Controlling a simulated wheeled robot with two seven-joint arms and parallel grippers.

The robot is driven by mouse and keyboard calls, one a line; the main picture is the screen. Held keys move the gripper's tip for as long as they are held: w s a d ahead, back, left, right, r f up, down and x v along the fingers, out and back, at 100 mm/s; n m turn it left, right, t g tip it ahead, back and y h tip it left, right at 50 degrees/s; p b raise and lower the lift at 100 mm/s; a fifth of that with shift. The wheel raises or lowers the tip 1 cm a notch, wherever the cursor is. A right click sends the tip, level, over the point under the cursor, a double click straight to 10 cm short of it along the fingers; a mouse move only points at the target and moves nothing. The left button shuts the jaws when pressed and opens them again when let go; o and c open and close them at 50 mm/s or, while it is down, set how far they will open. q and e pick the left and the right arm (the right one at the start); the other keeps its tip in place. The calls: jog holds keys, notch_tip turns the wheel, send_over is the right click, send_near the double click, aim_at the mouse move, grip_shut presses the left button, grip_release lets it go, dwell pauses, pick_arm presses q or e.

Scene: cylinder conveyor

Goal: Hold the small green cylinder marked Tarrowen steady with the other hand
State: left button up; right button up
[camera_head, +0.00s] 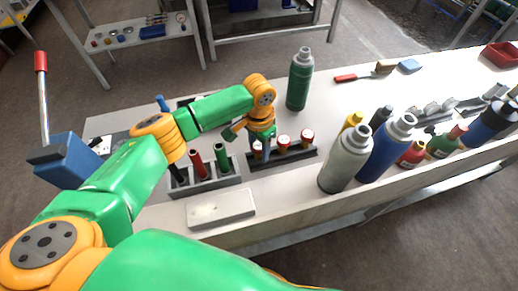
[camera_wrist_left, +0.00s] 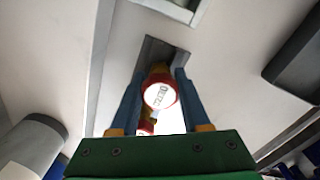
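A small green cylinder (camera_head: 222,157) stands upright in a grey rack (camera_head: 205,184), right of a red one; no marking on it is readable. My left gripper (camera_head: 260,150) points down over a dark rack (camera_head: 300,160) to the right of the grey one. In the left wrist view its two blue fingers (camera_wrist_left: 160,88) stand on either side of a red-capped, yellowish cylinder (camera_wrist_left: 160,93) with a white label. Whether they press on it is not clear. A second red cap (camera_wrist_left: 146,128) shows partly behind the gripper's edge. My right gripper is not in view.
A tall green bottle (camera_head: 300,80) stands behind the dark rack. A grey bottle (camera_head: 345,160) and a blue bottle (camera_head: 386,150) stand to the right. A flat light box (camera_head: 221,208) lies in front of the grey rack. A red-handled brush (camera_head: 365,74) lies farther back.

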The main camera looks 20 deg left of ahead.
pick_arm(q)
grip_shut()
jog(key=shift+r, duration=0.15)
